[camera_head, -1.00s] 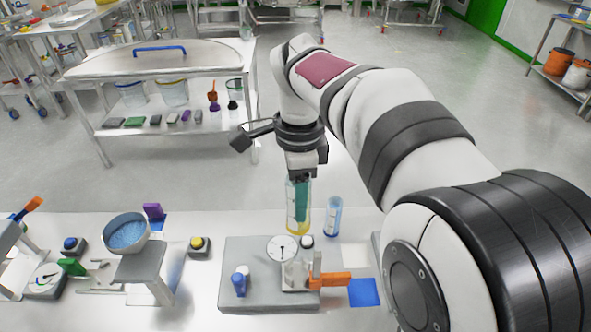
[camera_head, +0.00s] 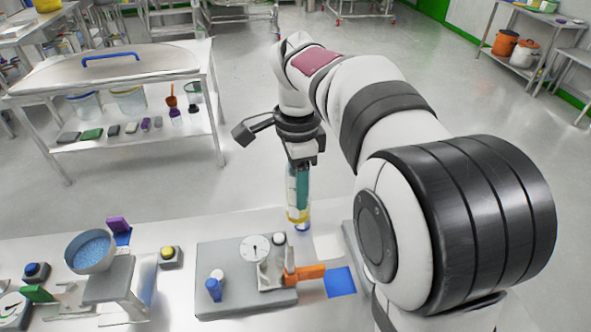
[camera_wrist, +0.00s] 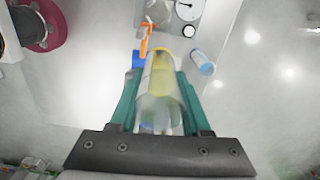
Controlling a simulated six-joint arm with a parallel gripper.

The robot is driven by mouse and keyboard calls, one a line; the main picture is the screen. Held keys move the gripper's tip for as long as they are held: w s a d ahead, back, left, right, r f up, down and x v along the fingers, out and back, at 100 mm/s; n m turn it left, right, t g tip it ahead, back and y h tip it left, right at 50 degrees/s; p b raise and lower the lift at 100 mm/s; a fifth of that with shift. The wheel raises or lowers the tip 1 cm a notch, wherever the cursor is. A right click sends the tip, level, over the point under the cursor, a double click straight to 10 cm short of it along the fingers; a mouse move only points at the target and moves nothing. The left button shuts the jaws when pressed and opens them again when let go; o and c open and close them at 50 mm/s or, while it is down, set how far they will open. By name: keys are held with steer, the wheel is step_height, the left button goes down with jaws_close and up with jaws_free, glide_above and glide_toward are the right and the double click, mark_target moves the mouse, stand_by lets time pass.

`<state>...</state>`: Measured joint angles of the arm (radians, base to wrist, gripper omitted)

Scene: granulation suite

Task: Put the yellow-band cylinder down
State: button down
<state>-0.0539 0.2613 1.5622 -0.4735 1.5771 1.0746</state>
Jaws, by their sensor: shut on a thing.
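My gripper (camera_head: 298,200) is shut on the yellow-band cylinder (camera_head: 293,217), a clear, upright tube with yellow low on it. In the wrist view, the yellow-band cylinder (camera_wrist: 160,75) sits between the two teal fingers of my gripper (camera_wrist: 158,90). I cannot tell whether its base touches the table. A blue-band cylinder (camera_wrist: 203,62) stands beside it to the right in the wrist view, apart from it. In the head view the blue-band cylinder (camera_head: 303,229) is mostly hidden behind the held one.
A grey station with a dial (camera_head: 255,247) and an orange handle (camera_head: 305,273) is just in front, with a blue pad (camera_head: 340,282) on its right. A white pad (camera_head: 328,247) lies near the cylinders. A bowl of blue granules (camera_head: 90,253) stands at left.

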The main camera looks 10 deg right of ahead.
steer(key=s+d+f+m, duration=0.1)
steer(key=d+f, duration=0.5)
steer(key=d, duration=0.3)
steer(key=s+d+f, duration=0.1)
steer(key=d+f, duration=0.5)
steer(key=d, duration=0.3)
steer(key=w+a+f, duration=0.2)
steer(key=a+f, duration=0.1)
steer(key=w+a+f, duration=0.2)
steer(key=f, duration=0.1)
steer(key=w+a+f, duration=0.3)
steer(key=shift+a+f, duration=0.35)
steer(key=shift+f, duration=0.3)
steer(key=shift+f, duration=0.2)
steer(key=shift+c, duration=1.8)
jaws_free()
